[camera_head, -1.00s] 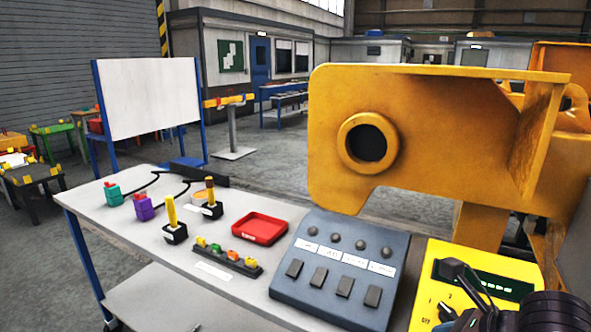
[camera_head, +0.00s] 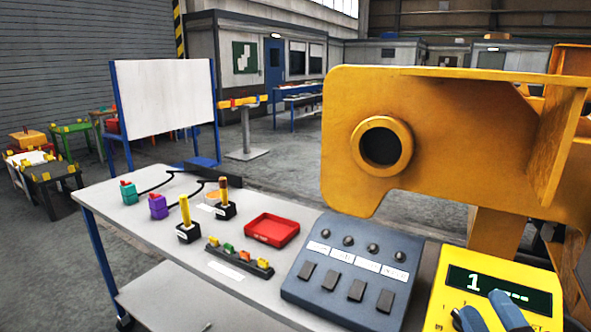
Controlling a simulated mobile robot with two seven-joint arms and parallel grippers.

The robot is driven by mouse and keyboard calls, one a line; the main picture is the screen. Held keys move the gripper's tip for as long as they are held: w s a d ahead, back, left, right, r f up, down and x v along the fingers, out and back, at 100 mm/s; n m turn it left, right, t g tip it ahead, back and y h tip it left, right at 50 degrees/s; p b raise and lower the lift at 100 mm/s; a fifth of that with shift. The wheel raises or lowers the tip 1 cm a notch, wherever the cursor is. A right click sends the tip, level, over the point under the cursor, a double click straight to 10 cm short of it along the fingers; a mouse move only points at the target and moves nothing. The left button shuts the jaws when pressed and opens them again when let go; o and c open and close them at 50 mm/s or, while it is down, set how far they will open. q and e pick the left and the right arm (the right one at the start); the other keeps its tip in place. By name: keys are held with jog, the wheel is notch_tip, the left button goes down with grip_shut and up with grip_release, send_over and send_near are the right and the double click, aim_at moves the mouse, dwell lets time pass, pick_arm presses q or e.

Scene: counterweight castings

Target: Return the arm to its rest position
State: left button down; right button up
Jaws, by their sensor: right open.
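My right gripper (camera_head: 489,312) shows at the bottom right edge as two blue-grey fingers. They are open, with no object visible between them. They lie in front of the lower part of a yellow meter box (camera_head: 446,293), whose dark display shows a "1" and a row of dashes. I cannot tell whether the fingers touch the box. Most of the right arm is out of frame. My left gripper is not in view.
A grey bench (camera_head: 150,236) holds a blue-grey button panel (camera_head: 345,284), a red tray (camera_head: 271,230), and small coloured blocks and posts. A big yellow casting (camera_head: 455,130) stands close behind the bench at right. Open floor (camera_head: 290,160) lies behind the bench.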

jog(key=s+d+f+m+g+h, duration=0.35)
jog(key=f+m+g, duration=0.2)
jog(key=f, duration=0.25)
jog(key=s+d+f+m+g+h, duration=0.2)
jog(key=d+f+m+g+h, duration=0.25)
jog(key=f+m, duration=0.3)
jog(key=s+a+f+m+g+y, duration=0.2)
jog(key=s+a+f+g+y, duration=0.3)
jog(key=s+f+g, duration=0.55)
jog(key=w+a+f+n+t, duration=0.1)
jog(key=w+f+t, duration=0.4)
jog(key=f+t, duration=0.4)
jog(key=shift+w+f, duration=0.2)
jog(key=shift+f, duration=1.25)
jog(key=shift+t, duration=0.25)
